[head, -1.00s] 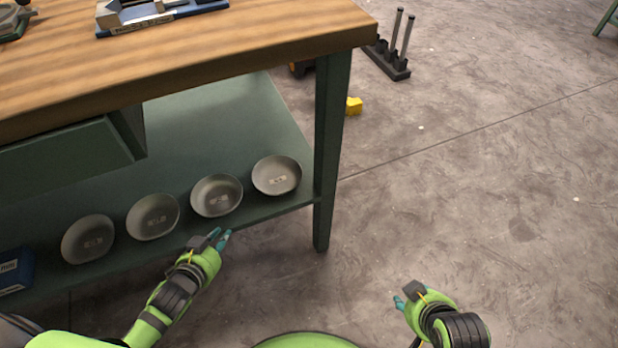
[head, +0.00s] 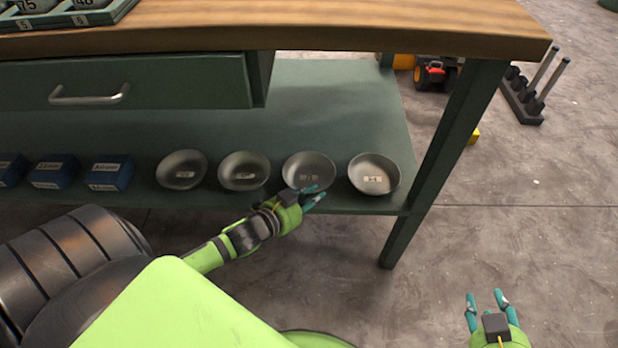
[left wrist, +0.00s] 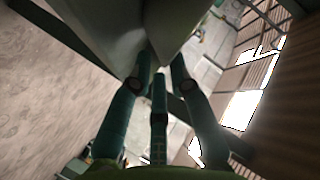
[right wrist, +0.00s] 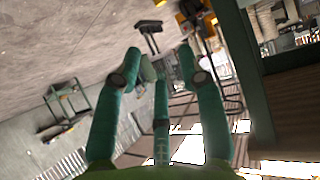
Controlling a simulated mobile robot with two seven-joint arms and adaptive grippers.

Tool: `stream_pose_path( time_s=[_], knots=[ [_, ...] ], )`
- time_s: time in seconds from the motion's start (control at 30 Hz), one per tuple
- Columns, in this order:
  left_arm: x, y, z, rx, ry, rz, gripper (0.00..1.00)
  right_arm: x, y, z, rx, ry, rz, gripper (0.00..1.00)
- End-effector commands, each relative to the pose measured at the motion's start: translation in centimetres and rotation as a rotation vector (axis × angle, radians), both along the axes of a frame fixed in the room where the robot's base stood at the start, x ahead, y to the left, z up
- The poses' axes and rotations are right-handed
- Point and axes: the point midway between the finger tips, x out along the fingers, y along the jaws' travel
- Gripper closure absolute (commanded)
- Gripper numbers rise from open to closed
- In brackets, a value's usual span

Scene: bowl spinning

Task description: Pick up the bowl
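Several grey bowls stand in a row on the green lower shelf in the head view. From right to left they are the rightmost bowl (head: 374,174), a second bowl (head: 308,166), a third bowl (head: 244,171) and the leftmost bowl (head: 182,170). My left gripper (head: 314,194) is at the shelf's front edge, just in front of the second bowl. Its fingers are apart in the left wrist view (left wrist: 160,65), with a grey-green surface close ahead; I cannot tell whether they touch it. My right gripper (head: 486,300) is open and empty over the floor, far right of the bowls.
The wooden bench top (head: 300,28) and a drawer (head: 130,85) overhang the shelf (head: 340,110). A green table leg (head: 440,165) stands right of the bowls. Blue boxes (head: 110,173) sit left of them. Floor on the right is clear near my right gripper.

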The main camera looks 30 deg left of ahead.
Motion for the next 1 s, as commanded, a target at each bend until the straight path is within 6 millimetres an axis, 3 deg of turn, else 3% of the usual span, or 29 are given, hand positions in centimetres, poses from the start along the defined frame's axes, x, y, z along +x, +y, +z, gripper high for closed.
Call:
stream_pose_path(
  time_s=[0.2,0.43,0.73,0.77,0.8,1.0],
  knots=[
    [1.8,-0.5,-0.6,0.0,-0.001,0.0,0.8,2.2,1.7,3.7,0.048,-0.229,0.033,0.6],
    [3.1,-0.7,-1.1,0.0,0.001,0.001,0.8,3.0,2.8,6.9,0.086,-0.391,0.058,0.6],
    [3.3,-0.8,-1.1,0.0,0.001,0.0,0.8,3.1,2.9,7.5,0.093,-0.417,0.062,0.6],
    [3.2,-0.8,-1.1,0.0,0.001,0.0,0.84,3.1,2.9,7.5,0.093,-0.417,0.062,0.6],
    [3.2,-0.8,-1.1,0.0,0.001,0.0,1.0,3.1,2.9,7.5,0.092,-0.416,0.062,0.6],
    [3.2,-0.8,-1.0,0.0,0.0,0.0,1.0,3.1,2.9,7.5,0.092,-0.415,0.06,0.6]
  ],
)
